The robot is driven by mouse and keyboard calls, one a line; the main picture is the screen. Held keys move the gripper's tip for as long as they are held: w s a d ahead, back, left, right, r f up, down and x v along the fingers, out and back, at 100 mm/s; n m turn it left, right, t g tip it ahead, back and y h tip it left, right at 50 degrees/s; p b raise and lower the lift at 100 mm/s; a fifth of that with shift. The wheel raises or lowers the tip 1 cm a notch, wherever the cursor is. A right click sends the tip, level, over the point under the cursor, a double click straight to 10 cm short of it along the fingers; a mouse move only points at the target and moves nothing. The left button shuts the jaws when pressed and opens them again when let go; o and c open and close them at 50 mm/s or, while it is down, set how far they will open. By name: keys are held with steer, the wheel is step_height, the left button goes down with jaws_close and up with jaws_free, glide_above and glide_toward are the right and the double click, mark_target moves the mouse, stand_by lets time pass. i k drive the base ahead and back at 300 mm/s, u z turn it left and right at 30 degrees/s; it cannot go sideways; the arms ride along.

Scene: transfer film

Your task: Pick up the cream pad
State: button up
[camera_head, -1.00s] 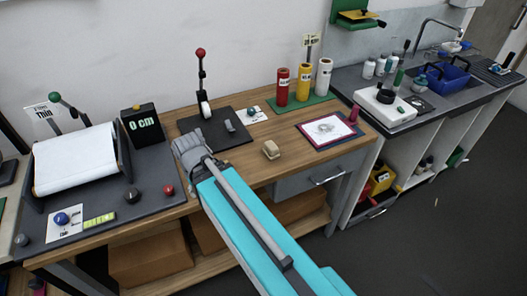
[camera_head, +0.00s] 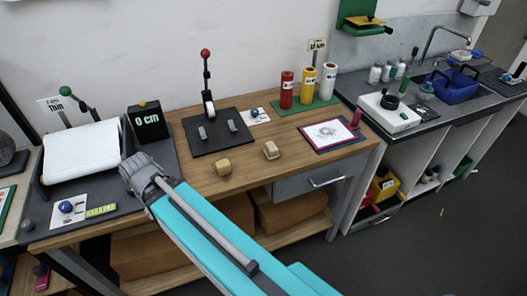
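A small cream block (camera_head: 271,150), likely the cream pad, lies on the wooden bench top, right of the middle. A similar, yellower tan block (camera_head: 223,167) lies to its left, nearer the front edge. My gripper (camera_head: 132,163) is at the left, above the bench near the front of the white roll machine, well away from both blocks. I see it from behind; its fingers are too small and turned away to tell whether they are open or shut.
A black mat (camera_head: 221,146) with a red-knobbed lever press (camera_head: 207,85) stands behind the blocks. A framed print (camera_head: 329,132) lies to the right. Red, yellow and white rolls stand on a green mat (camera_head: 303,111). Bare wood surrounds the blocks.

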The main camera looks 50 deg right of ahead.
mark_target(271, 150)
steer(key=u, duration=1.15)
steer(key=k, duration=0.7)
steer(key=z, duration=2)
